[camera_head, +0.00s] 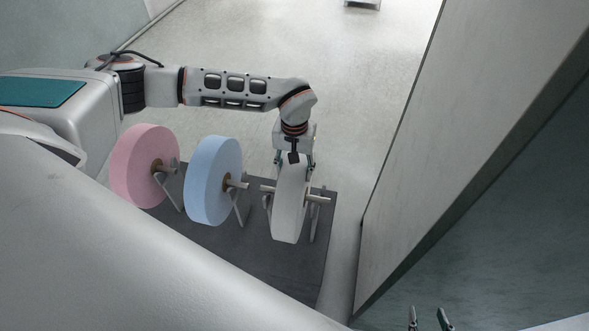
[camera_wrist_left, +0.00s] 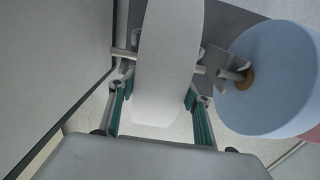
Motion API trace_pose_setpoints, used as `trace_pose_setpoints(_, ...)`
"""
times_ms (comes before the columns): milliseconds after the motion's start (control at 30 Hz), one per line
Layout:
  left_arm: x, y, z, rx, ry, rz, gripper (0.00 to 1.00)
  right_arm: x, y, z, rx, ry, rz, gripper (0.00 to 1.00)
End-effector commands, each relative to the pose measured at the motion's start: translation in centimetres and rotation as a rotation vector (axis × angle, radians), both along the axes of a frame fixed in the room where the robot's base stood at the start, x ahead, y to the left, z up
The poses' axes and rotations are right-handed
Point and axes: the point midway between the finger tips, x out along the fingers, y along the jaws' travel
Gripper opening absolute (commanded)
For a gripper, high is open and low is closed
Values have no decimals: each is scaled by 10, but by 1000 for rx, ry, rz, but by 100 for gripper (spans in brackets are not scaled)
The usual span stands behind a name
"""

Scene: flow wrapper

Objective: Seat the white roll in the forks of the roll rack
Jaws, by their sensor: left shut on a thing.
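The white roll (camera_head: 289,212) stands upright at the right end of the roll rack (camera_head: 215,245). My left gripper (camera_head: 294,165) reaches down from above and is shut on the roll's upper part. In the left wrist view, the white roll (camera_wrist_left: 168,50) lies between the two green-lined fingers (camera_wrist_left: 160,105). Its shaft ends stick out on both sides, at or close above the fork uprights (camera_head: 314,220). I cannot tell whether the shaft touches the forks. My right gripper (camera_head: 429,318) shows only as two separated fingertips at the bottom edge, open and empty.
A blue roll (camera_head: 212,180) and a pink roll (camera_head: 140,165) stand on the rack to the left of the white roll. The blue roll (camera_wrist_left: 270,80) is close in the wrist view. A tall grey panel (camera_head: 440,150) rises to the right. Bare floor (camera_head: 350,80) lies behind.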

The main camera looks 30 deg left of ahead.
Motion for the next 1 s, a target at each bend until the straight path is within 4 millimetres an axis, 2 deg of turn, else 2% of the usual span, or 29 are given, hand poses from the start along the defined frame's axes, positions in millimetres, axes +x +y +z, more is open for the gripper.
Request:
trace_pose_setpoints(67,2,-1,2,-2,-4,0,14,0,0,0,0,0,0,40)
trace_pose_setpoints(100,2,-1,2,-2,-4,0,58,0,0,0,0,0,0,40)
trace_pose_setpoints(133,2,-1,2,-2,-4,0,66,0,0,0,0,0,0,40)
trace_pose_setpoints(433,-1,0,-1,1,2,0,68,0,0,1,0,-1,1,40)
trace_pose_setpoints(567,0,0,4,1,0,0,68,1,-1,1,-3,-2,1,40)
trace_pose_setpoints(667,1,1,16,0,-1,0,68,1,-1,1,-2,-2,0,40)
trace_pose_setpoints(1000,2,0,84,-1,-5,-1,68,0,0,1,0,-1,0,40)
